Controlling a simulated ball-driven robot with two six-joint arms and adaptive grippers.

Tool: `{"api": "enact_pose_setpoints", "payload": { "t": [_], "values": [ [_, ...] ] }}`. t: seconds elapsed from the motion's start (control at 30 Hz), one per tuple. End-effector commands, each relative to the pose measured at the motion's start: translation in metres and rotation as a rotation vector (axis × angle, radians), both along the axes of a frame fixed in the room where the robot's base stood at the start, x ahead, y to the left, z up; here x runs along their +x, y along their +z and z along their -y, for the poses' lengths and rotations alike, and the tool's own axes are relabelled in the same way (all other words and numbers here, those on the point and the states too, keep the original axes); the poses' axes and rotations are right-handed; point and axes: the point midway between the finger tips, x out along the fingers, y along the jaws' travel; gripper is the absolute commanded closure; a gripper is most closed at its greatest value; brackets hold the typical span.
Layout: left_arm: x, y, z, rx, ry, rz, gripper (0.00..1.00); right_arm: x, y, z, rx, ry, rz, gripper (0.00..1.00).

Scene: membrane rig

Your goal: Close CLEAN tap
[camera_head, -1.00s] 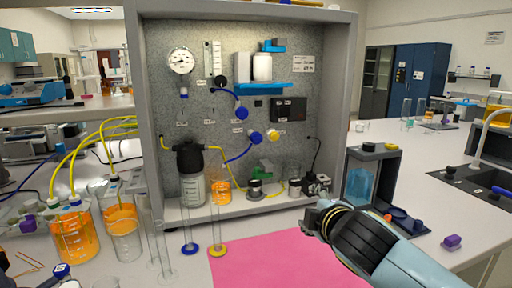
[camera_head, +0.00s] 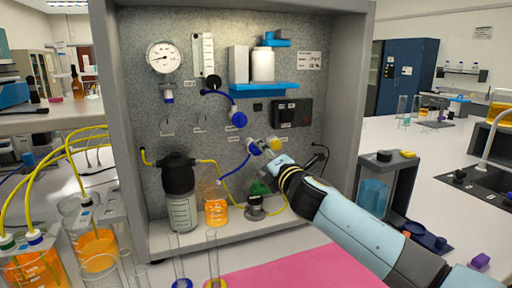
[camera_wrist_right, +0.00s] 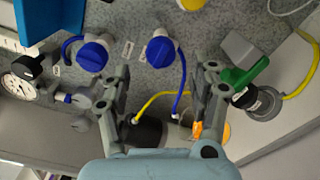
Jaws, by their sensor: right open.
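A lower blue tap (camera_head: 253,146) sits on the speckled panel, with a yellow tap (camera_head: 274,145) to its right and an upper blue tap (camera_head: 238,119) above it. The labels are too small to read, so I cannot tell which is CLEAN. My right gripper (camera_head: 264,150) reaches up to the lower blue tap and partly covers the area beside it. In the wrist view my right gripper (camera_wrist_right: 168,82) is open, and the lower blue tap (camera_wrist_right: 161,50) shows between and beyond its fingers; contact is not visible. The left gripper is out of view.
A pressure gauge (camera_head: 165,57) and a blue shelf (camera_head: 263,87) are on the panel. Below stand a black-capped bottle (camera_head: 180,205), an orange flask (camera_head: 215,205) and a green-topped item (camera_head: 259,188). Blue and yellow tubes run nearby. A pink mat (camera_head: 300,270) lies in front.

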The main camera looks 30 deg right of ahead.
Motion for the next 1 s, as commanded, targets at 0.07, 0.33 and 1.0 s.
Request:
{"api": "enact_pose_setpoints", "payload": {
  "t": [0.07,0.33,1.0],
  "values": [
    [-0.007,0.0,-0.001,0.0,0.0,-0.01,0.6,0.017,0.002,0.004,0.001,-0.002,0.001,0.39],
    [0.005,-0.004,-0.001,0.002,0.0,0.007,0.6,0.056,-0.001,0.013,0.002,-0.001,0.0,0.39],
    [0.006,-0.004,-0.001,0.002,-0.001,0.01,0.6,0.064,0.0,0.015,0.003,0.0,0.0,0.75]
  ]
}}
